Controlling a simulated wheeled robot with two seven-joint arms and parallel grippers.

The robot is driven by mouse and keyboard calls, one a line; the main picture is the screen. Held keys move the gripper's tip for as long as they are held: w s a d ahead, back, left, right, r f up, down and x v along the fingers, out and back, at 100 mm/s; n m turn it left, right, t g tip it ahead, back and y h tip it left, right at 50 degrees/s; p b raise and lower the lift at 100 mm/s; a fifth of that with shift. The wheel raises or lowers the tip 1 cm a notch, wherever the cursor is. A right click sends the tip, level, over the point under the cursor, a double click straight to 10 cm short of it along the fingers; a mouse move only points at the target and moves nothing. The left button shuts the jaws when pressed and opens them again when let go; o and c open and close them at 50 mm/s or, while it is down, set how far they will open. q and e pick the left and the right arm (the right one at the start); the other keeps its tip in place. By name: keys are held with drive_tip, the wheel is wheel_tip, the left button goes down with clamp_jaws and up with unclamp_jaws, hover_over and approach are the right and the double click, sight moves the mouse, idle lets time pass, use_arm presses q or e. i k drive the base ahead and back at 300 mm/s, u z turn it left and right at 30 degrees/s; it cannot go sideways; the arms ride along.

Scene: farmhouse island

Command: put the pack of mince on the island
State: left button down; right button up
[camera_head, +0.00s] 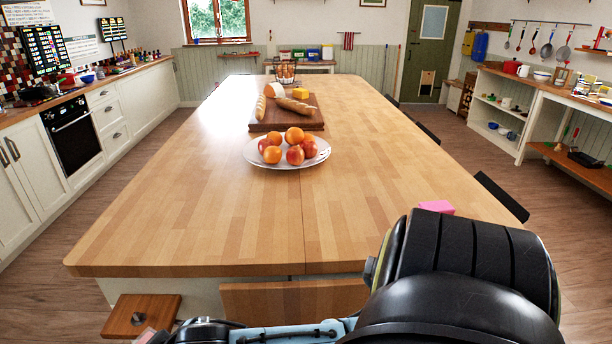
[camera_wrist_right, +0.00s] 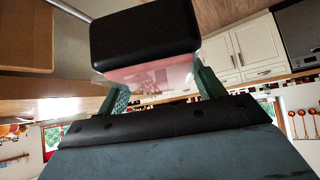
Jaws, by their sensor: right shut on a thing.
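The pack of mince (camera_wrist_right: 150,75) shows in the right wrist view as a black tray with clear film and pink contents. My right gripper (camera_wrist_right: 152,92) is shut on it, with a green finger at each side. In the head view my black arm fills the lower right, and a pale, pinkish bit at the bottom left edge is too small to identify surely. The island (camera_head: 210,215) is a long wooden worktop ahead of me, and its near edge crosses the lower head view. My left gripper is not in view.
A plate (camera_head: 258,160) of oranges and apples stands mid-island, before a board (camera_head: 300,122) with bread and cheese. A pink item (camera_head: 436,207) near the island's right edge is partly hidden by my arm. A wooden stool (camera_head: 135,313) stands at front left. The island's near left is clear.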

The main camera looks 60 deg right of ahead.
sight(352, 222)
drive_tip(key=z, duration=1.7)
